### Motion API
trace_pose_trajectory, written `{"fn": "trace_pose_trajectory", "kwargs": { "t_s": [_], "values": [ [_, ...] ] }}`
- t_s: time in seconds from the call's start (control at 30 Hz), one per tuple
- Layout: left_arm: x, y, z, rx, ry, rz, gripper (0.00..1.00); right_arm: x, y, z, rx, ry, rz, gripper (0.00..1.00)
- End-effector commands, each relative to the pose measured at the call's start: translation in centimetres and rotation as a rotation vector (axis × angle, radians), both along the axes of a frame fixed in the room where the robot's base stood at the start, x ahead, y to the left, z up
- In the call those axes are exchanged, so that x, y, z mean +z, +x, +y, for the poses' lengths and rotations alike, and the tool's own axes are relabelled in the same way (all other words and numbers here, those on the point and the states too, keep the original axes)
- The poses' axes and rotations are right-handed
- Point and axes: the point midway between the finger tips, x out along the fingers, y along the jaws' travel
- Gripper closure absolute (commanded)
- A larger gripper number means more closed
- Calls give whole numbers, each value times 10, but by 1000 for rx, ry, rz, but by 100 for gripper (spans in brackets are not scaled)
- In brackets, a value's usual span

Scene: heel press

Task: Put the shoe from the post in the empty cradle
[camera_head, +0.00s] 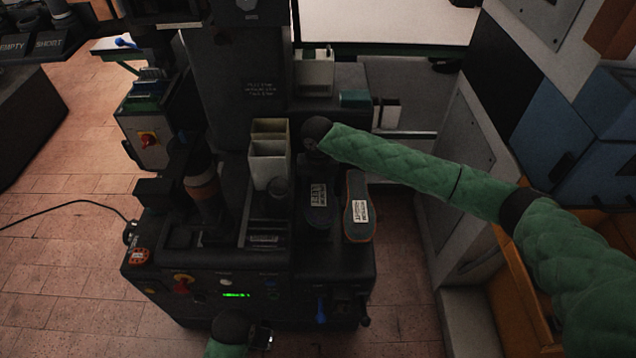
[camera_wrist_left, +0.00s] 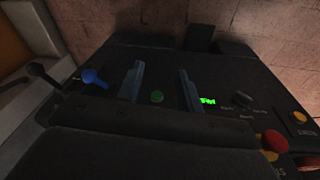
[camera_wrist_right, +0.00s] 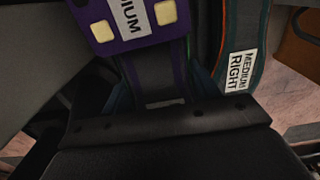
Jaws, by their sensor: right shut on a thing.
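My right gripper (camera_head: 317,160) is shut on a dark shoe (camera_head: 318,217), which bears a white label and hangs at the right of the press. In the right wrist view the fingers (camera_wrist_right: 163,85) close around a dark piece with a grey stripe. A purple part (camera_wrist_right: 125,22) marked "MEDIUM" with pale yellow pads lies just beyond. A second shoe (camera_head: 358,222), grey with an orange rim, stands close on the right; its label reads "MEDIUM RIGHT" in the right wrist view (camera_wrist_right: 238,80). My left gripper (camera_wrist_left: 160,85) is open and empty near the front control panel. I cannot make out the empty cradle.
The press (camera_head: 215,270) has a front panel with knobs and a green display. A tall pale box (camera_head: 268,168) stands left of the dark shoe. A dark column with an orange band (camera_head: 203,187) is farther left. A grey cabinet (camera_head: 480,170) stands on the right. Tiled floor (camera_head: 70,260) is clear at left.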

Motion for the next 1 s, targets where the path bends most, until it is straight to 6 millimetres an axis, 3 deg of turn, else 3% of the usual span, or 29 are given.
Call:
{"fn": "trace_pose_trajectory", "kwargs": {
  "t_s": [1.0],
  "values": [
    [63, -17, 3, 0, -7, -2, 64, -17, 0, 0, 0, 1, -2, 86]
  ]
}}
